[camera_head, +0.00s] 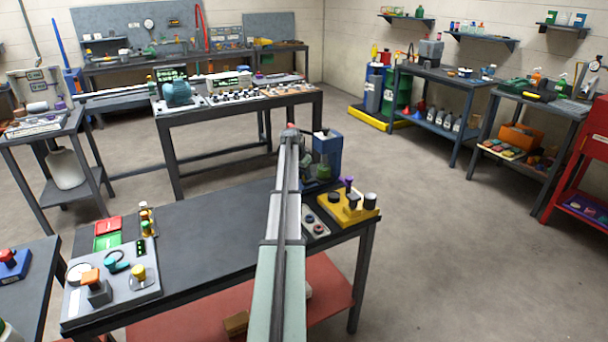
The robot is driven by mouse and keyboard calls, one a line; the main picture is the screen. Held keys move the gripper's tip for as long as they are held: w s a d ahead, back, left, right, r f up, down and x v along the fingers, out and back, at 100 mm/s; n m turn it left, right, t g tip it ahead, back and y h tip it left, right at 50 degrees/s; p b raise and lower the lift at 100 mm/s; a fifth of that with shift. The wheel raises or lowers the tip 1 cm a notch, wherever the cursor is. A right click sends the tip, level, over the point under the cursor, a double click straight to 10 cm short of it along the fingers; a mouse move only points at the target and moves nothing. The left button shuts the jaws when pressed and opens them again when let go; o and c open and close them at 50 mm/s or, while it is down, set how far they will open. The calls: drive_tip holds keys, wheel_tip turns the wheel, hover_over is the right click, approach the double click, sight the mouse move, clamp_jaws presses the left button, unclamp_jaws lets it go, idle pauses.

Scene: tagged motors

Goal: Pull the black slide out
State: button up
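My arm reaches away from the bottom middle over the dark bench (200,235). Its far end is by a blue upright unit (328,148) at the bench's back right edge. My gripper's fingers cannot be made out; they are mostly hidden behind the arm or blend with the grey parts beside that unit. A yellow block (345,212) sits right of the arm, with a black piece (353,202), a black round knob (370,200) and a purple-topped post on it. I cannot tell for sure which black part is the slide. No grip on anything is visible.
A grey panel (312,222) with dark round buttons lies between my arm and the yellow block. A light control panel (115,283) with orange and yellow knobs is at the bench's left end, near red and green plates (108,234). The bench middle is clear.

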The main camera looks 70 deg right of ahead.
clamp_jaws()
drive_tip(key=w+a, duration=0.8)
drive_tip(key=shift+w, duration=0.1)
drive_tip(key=shift+a, duration=0.1)
drive_tip(key=shift+o, duration=1.2)
unclamp_jaws()
drive_tip(key=shift+w, duration=0.1)
drive_tip(key=shift+o, duration=1.4)
